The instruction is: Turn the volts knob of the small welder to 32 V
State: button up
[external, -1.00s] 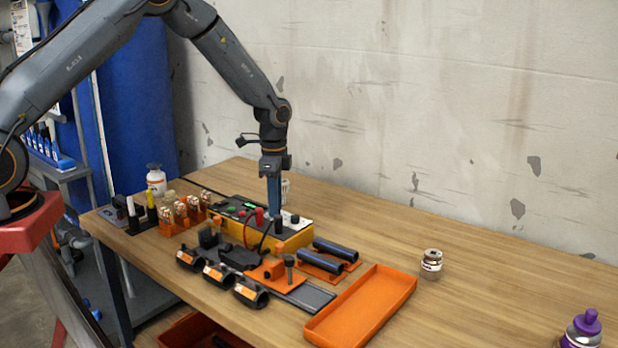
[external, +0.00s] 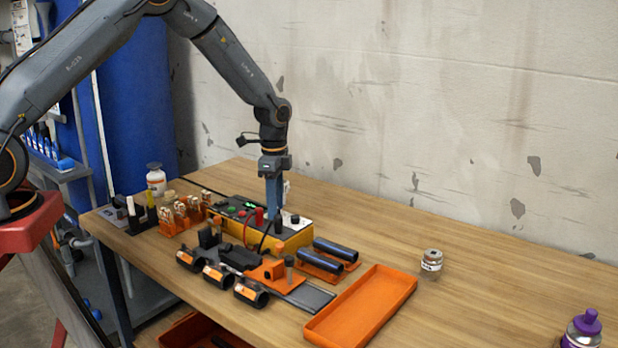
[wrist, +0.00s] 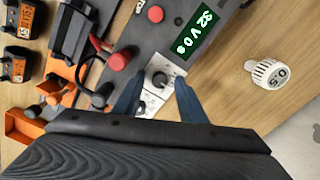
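The small welder (external: 290,241) is a yellow and grey box on the bench. In the wrist view its green display (wrist: 194,32) appears to read 32 V and 0 s. A dark round knob (wrist: 160,80) sits on a pale plate beside the display. I take it for the volts knob, though its label is not readable. My gripper (wrist: 156,88) points down over the welder, with its blue fingers on either side of the knob and visible gaps. In the external view my gripper (external: 274,213) hides part of the welder's top.
A white knurled cap marked 0.5 (wrist: 270,74) stands behind. Black fittings (external: 219,276), dark pipes (external: 335,249) and an orange tray (external: 362,305) are in front. The bench's right side is mostly clear.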

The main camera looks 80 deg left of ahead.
jog(key=shift+r+b, duration=1.1)
jog(key=shift+r, duration=2.85)
jog(key=s+d+r+n, duration=0.1)
jog(key=s+d+r, duration=0.1)
jog(key=d, duration=1.7)
jog(key=s+d+n+t, duration=0.1)
jog(key=s+d+n, duration=0.1)
jog(key=s+d, duration=1.3)
jog(key=d, duration=0.2)
jog(key=shift+s+d+n, duration=0.2)
jog(key=shift+d+n, duration=0.15)
jog(key=shift+n, duration=0.05)
